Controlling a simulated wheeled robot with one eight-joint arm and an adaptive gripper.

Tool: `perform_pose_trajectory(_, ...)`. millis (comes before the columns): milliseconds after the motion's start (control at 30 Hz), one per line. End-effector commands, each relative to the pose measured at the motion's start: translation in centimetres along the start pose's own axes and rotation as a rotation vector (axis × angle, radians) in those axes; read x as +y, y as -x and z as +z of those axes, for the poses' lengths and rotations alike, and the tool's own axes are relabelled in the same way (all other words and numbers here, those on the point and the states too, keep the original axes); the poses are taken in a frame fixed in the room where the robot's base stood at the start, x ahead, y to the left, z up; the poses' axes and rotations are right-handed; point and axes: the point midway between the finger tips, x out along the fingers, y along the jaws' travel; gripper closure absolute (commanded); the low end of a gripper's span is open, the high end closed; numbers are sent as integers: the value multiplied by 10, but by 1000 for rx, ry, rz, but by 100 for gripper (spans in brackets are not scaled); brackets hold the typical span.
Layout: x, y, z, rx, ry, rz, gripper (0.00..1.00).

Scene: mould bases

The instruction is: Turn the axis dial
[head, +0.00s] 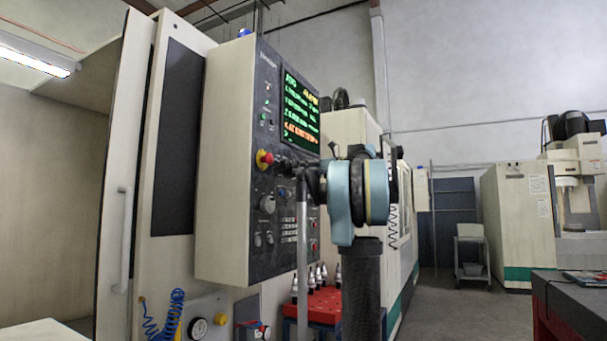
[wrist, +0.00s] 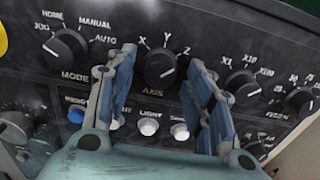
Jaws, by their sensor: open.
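The axis dial (wrist: 160,68) is a round black knob on the dark control panel, with X, Y and Z marked around its top and AXIS printed below. I cannot tell which letter its pointer faces. My gripper (wrist: 162,60) is open, with one blue-padded finger to the left of the dial and one to the right. The dial shows between the fingers, and I see no grip on it. In the head view my gripper (head: 291,170) is in front of the panel, just right of the red emergency button. The axis dial cannot be made out there.
The mode dial (wrist: 69,48) is left of the fingers, and the multiplier dial (wrist: 242,84) is to the right. A blue button (wrist: 76,115) and white buttons sit below. The lit screen (head: 300,108) is above, and a red tool rack (head: 322,304) stands below the panel.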

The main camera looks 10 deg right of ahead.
Motion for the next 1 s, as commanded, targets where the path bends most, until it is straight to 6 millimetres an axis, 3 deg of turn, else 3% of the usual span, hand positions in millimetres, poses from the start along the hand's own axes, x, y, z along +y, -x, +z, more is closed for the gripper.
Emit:
perform_pose_trajectory(67, 0, 0, 0, 0, 0, 0, 56)
perform_pose_trajectory(233, 0, 0, 0, 0, 0, 0, 95)
perform_pose_trajectory(267, 0, 0, 0, 0, 0, 0, 96)
perform_pose_trajectory(667, 0, 0, 0, 0, 49, -1, 97)
perform_pose_trajectory(1000, 0, 0, 0, 1, 288, 1, 97)
